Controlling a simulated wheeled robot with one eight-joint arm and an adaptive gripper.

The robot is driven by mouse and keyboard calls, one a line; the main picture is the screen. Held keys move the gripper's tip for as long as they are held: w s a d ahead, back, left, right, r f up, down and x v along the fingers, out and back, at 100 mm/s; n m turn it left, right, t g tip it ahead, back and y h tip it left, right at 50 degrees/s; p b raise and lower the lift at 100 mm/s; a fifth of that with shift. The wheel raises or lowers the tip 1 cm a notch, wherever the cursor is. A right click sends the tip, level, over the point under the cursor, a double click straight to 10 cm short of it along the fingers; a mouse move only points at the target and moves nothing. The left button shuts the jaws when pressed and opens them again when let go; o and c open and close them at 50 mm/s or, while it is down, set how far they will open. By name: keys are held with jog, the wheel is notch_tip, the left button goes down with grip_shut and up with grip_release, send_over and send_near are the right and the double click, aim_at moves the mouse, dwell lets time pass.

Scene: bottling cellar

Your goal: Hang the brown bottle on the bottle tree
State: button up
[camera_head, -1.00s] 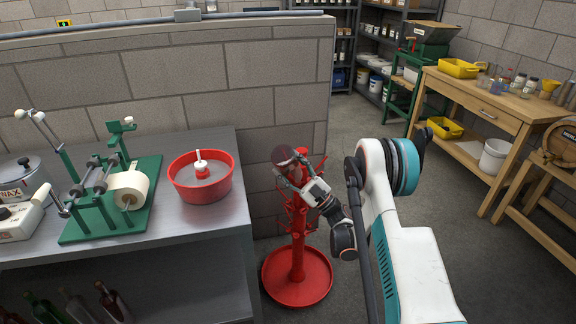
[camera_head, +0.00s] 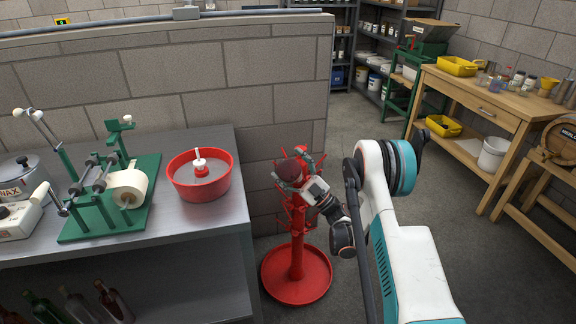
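The brown bottle (camera_head: 288,169) shows as a dark, rounded reddish-brown end at the upper part of the red bottle tree (camera_head: 297,250). The tree stands on the floor on a round red base, with several pegs around its post. My gripper (camera_head: 290,167) is at the tree's upper pegs, its fingers spread on either side of the bottle. The fingers look open, with the bottle between them. The rest of the bottle and the peg by it are hidden, so I cannot tell how far the peg is inside it.
A metal bench (camera_head: 215,222) to the left carries a red basin (camera_head: 182,188) and a green labelling machine (camera_head: 110,215). More bottles stand on its lower shelf. A block wall (camera_head: 220,90) is behind the tree. A wooden table (camera_head: 480,100) stands at right, with open floor between.

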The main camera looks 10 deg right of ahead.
jog(key=v, duration=0.7)
jog(key=shift+s+d+f, duration=0.1)
jog(key=shift+d+f, duration=0.05)
dwell(0.5)
